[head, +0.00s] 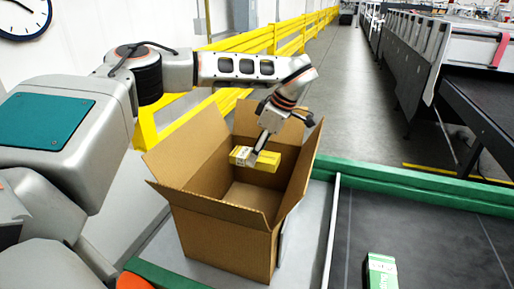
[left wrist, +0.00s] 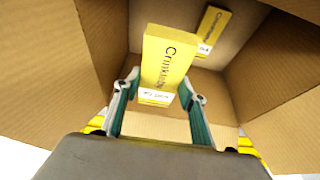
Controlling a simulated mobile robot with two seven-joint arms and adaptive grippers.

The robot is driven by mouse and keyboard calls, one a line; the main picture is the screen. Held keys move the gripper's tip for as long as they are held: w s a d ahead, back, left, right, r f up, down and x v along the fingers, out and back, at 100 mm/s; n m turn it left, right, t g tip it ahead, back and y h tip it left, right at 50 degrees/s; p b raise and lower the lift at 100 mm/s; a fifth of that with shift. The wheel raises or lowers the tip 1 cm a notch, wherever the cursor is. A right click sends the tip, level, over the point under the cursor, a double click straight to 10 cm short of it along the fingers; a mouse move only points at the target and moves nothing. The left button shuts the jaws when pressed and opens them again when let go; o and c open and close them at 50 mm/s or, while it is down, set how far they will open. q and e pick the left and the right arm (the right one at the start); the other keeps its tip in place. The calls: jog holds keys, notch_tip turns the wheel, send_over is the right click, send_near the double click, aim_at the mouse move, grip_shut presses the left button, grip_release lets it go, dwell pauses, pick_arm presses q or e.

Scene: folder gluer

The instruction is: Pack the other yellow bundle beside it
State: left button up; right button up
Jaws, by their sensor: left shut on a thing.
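My left gripper (head: 254,154) is shut on a yellow bundle (head: 266,161) and holds it inside the upper part of an open cardboard box (head: 226,240). In the left wrist view the held yellow bundle (left wrist: 168,62) sits between the two fingers, its lettered face showing. The other yellow bundle (left wrist: 212,27) is deeper in the box, at the far side, apart from the held one and a little to its right. The box walls hide that other bundle in the head view. My right gripper is not in view.
The box flaps stand open and spread outward. A green and white bundle (head: 381,274) lies on the dark belt (head: 420,240) to the right of the box. A green rail (head: 440,198) runs behind the belt. Yellow barriers (head: 270,40) stand along the aisle.

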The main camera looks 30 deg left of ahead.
pick_arm(q)
jog(key=o, duration=1.3)
jog(key=v, duration=1.2)
jog(key=shift+d+f, duration=0.1)
jog(key=shift+f, duration=0.1)
